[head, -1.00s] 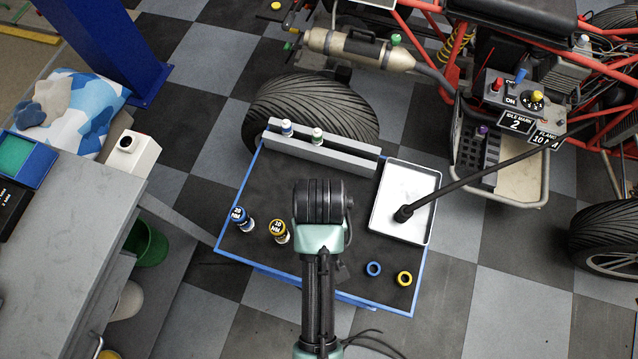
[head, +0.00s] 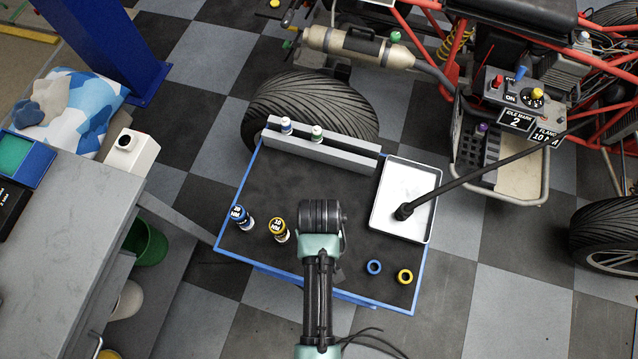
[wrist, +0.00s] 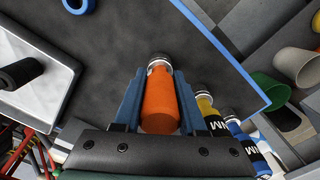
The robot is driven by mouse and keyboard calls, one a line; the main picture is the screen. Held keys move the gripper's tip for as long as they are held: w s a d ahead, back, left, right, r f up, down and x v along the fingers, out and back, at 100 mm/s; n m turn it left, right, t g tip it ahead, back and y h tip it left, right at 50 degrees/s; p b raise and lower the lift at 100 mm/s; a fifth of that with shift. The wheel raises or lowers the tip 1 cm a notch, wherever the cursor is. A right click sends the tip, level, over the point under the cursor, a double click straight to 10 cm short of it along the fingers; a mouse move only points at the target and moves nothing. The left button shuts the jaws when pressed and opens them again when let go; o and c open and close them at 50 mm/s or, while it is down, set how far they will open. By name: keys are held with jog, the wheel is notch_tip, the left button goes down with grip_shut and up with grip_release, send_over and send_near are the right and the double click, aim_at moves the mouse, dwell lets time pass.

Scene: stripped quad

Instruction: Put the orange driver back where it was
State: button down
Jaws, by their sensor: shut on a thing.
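The orange driver (wrist: 161,105), with a metal collar and pale end, lies between the two blue fingers of my gripper (wrist: 160,78) in the wrist view. My gripper is shut on it. In the head view my wrist (head: 322,216) is over the front middle of the blue-edged cart top (head: 270,180), and it hides the driver and the fingers. A grey rack (head: 330,151) stands along the cart's back edge. It holds a blue-topped driver (head: 286,125) and a green-topped driver (head: 317,133).
A blue driver (head: 242,217) and a yellow driver (head: 279,229) stand at the cart's left. Blue (head: 374,267) and yellow (head: 405,276) rings lie front right. A white tray (head: 386,225) with a black-ended rod (head: 440,194) is at right. The mat before the rack is clear.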

jog(key=shift+f, duration=0.15)
jog(key=shift+c, duration=2.4)
grip_release()
